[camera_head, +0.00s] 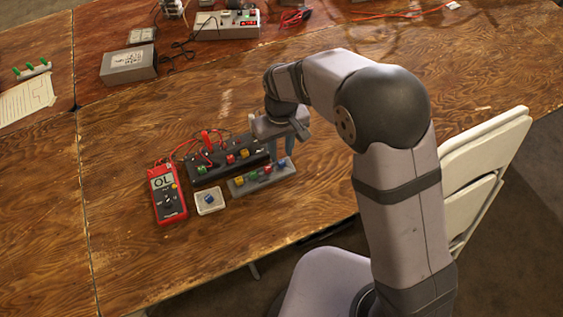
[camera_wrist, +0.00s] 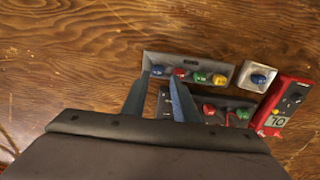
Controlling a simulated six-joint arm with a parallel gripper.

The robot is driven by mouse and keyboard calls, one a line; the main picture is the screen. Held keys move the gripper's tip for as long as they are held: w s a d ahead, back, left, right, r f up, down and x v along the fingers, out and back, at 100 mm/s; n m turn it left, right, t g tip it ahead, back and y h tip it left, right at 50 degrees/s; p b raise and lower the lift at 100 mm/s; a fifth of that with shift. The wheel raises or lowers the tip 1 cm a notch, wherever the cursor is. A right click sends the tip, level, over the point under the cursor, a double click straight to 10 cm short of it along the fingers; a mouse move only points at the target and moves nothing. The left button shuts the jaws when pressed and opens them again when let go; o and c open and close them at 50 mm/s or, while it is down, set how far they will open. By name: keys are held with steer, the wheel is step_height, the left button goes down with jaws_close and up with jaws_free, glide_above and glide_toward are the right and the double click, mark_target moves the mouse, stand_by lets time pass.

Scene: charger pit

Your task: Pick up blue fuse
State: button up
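A blue fuse (camera_wrist: 157,70) sits at one end of a grey strip holder (camera_wrist: 190,58), beside red, green and yellow fuses. It shows in the head view as the blue fuse (camera_head: 282,163) at the holder's right end. A second blue fuse (camera_head: 208,199) sits in a small pale square dish (camera_head: 215,208); the wrist view shows it too (camera_wrist: 258,79). My gripper (camera_head: 283,158) is above the strip's right end, fingers pointing down and apart. In the wrist view, the fingertips (camera_wrist: 161,77) appear on either side of the end blue fuse. I cannot tell whether they touch it.
A black fuse block (camera_head: 215,172) with red leads stands close behind the strip. A red multimeter (camera_head: 167,193) lies left of the dish. A power supply (camera_head: 228,27) and grey box (camera_head: 128,64) stand farther back. The wooden table in front is clear.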

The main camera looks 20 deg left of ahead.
mark_target(282, 163)
steer(key=shift+w+d+f+p, duration=0.1)
steer(key=shift+f+p, duration=0.35)
steer(key=shift+f, duration=0.95)
steer(key=shift+d+f+p, duration=0.1)
steer(key=shift+f+p, duration=0.35)
steer(key=shift+f, duration=0.9)
steer(key=shift+c, duration=0.7)
jaws_close()
